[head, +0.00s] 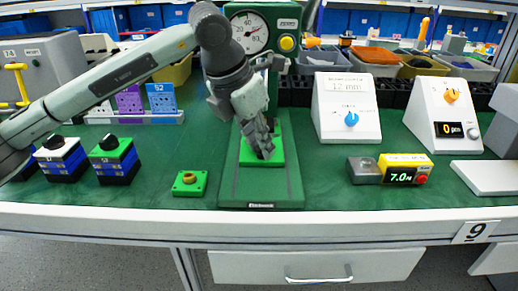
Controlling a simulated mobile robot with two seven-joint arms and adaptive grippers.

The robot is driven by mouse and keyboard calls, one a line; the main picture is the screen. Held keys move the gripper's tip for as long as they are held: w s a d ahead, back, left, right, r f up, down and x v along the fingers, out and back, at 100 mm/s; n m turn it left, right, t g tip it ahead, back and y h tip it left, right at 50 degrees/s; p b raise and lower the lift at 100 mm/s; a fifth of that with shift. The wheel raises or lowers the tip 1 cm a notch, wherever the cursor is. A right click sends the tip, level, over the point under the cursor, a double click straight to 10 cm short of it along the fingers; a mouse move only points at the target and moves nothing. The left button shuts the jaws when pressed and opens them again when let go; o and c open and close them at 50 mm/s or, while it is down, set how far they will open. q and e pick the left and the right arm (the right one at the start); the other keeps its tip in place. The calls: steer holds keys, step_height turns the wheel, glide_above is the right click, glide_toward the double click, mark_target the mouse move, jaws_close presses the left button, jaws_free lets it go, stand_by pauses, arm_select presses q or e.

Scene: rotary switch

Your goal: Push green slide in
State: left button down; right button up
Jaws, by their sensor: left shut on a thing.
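A bright green block (246,156), which looks like the green slide, sits on the dark green base (262,190) of a gauge stand (252,32). My left gripper (264,150) reaches down over this block from above. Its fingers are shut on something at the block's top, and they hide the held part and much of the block. I cannot tell how far the slide is in. My right gripper is not in view.
To the left are a small green block with a brass knob (189,183) and two black-knobbed switch blocks (62,158) (114,160). To the right stand a white dial box (346,108), a yellow 7.0 display unit (405,168) and another white box (443,115). The bench front is clear.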

arm_select(q)
steer(key=c, duration=1.4)
jaws_free()
steer(key=shift+w, duration=0.3)
steer(key=shift+o, duration=0.2)
steer(key=shift+s, duration=0.1)
steer(key=shift+r, duration=0.1)
steer(key=v, duration=1.2)
